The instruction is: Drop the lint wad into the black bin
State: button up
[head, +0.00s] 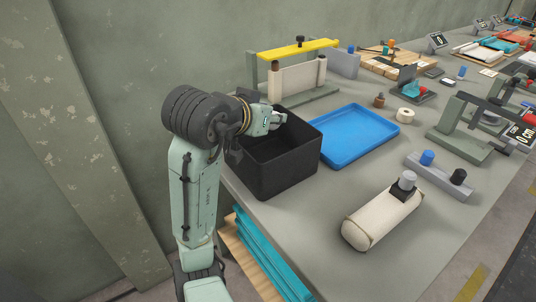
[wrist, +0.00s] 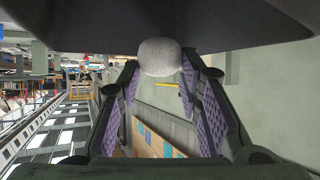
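The black bin (head: 278,168) stands open-topped at the near left end of the grey table. My gripper (head: 276,119) is over the bin's back part, near rim height in the head view. In the wrist view, the lint wad (wrist: 160,57) is a pale grey, rounded lump between the tips of my gripper (wrist: 158,72). The purple-padded fingers close on it from both sides. I cannot make out the wad in the head view. The bin's floor is hidden by its walls.
A blue tray (head: 346,155) lies right of the bin. A yellow-topped frame (head: 298,50) stands behind it. A cream roll (head: 383,217) lies at the front, near a grey block with knobs (head: 440,175). The wall is close on the left.

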jog(key=o, duration=0.5)
jog(key=shift+o, duration=0.2)
jog(key=v, duration=1.2)
